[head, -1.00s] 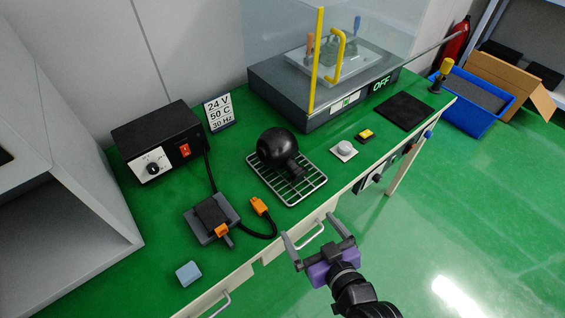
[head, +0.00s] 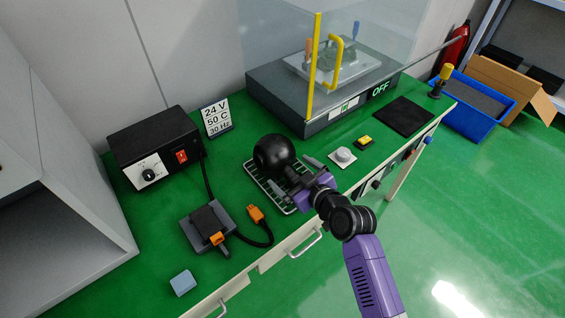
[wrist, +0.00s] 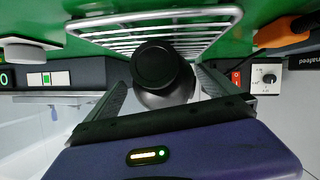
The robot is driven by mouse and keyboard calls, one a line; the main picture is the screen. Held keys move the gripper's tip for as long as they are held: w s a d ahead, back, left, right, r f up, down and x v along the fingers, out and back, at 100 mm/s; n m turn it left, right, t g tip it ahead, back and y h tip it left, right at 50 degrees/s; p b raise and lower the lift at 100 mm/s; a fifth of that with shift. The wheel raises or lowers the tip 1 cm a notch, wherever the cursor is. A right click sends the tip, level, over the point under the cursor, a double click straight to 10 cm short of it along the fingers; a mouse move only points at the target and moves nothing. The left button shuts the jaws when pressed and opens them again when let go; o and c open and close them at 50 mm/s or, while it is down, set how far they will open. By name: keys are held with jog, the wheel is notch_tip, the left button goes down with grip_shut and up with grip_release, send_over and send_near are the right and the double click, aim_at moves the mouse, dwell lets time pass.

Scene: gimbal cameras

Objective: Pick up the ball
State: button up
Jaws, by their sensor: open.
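The ball (head: 272,152) is a black sphere with a short thick black neck, lying on a wire rack (head: 258,177) on the green bench. Its neck points toward my gripper (head: 294,176), which partly hides it in the head view. My gripper is open, with its fingers reaching over the front of the rack on either side of the neck. In the wrist view the ball (wrist: 165,97) and its round neck end (wrist: 153,66) show between the two spread fingers. I cannot tell whether a finger touches it.
A white round knob (head: 344,155) and a yellow button (head: 364,142) sit right of the rack. A cabled black device (head: 208,220) with an orange plug (head: 256,214) lies left. A clear-walled machine (head: 330,120) stands behind. A blue block (head: 182,283) lies near the front edge.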

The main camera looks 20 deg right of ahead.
aim_at(286, 169)
jog(key=shift+x, duration=1.65)
jog(key=shift+c, duration=0.4)
grip_shut()
jog(key=shift+r, duration=0.15)
